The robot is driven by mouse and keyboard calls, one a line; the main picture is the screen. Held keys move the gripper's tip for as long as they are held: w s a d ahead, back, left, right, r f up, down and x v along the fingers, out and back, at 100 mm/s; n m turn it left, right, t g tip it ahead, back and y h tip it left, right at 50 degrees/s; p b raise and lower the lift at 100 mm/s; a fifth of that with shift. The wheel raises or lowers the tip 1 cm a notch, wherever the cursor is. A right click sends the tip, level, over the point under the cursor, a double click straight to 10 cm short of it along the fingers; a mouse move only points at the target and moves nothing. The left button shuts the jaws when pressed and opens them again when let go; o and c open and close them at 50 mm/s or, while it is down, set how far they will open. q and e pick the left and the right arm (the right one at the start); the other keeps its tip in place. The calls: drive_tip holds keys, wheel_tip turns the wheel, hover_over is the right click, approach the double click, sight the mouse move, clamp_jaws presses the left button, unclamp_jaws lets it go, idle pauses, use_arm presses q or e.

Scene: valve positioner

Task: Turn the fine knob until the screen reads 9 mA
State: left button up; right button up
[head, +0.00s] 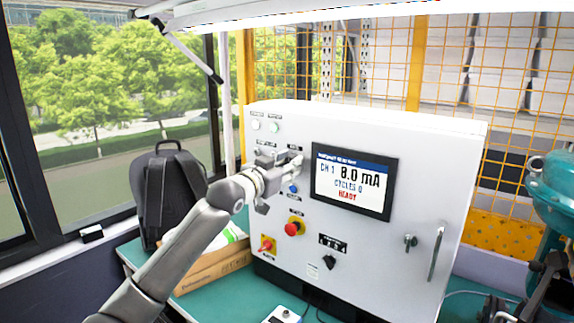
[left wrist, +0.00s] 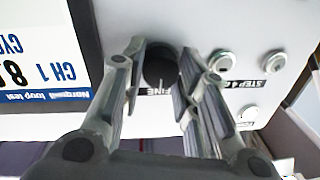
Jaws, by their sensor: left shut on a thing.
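The fine knob (left wrist: 160,66) is a small black round knob with a light pointer line and a FINE label, on the white cabinet front. My left gripper (left wrist: 158,75) is closed around it, one finger on each side. In the head view my left gripper (head: 284,178) is at the panel left of the screen and hides the knob. The screen (head: 352,182) reads CH 1, 8.0 mA, CYCLES 0 and READY. Part of it shows upside down in the left wrist view (left wrist: 40,50).
Around the knob are metal buttons (left wrist: 222,62), a blue button (head: 293,188), a red emergency stop (head: 294,228), a red-and-yellow switch (head: 267,244) and a black selector (head: 329,262). A cardboard box (head: 213,270) and backpack (head: 170,190) stand left; teal equipment (head: 555,195) stands right.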

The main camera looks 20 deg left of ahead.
use_arm(q)
drive_tip(key=shift+m, duration=0.3)
drive_tip(key=shift+f+m+h+p, duration=0.1)
drive_tip(key=shift+m+h+p, duration=0.2)
drive_tip(key=shift+m+p, duration=2.35)
drive_tip(key=shift+m+b, duration=0.75)
drive_tip(key=shift+m, duration=0.2)
drive_tip(key=o, duration=1)
drive_tip(key=shift+o, duration=0.2)
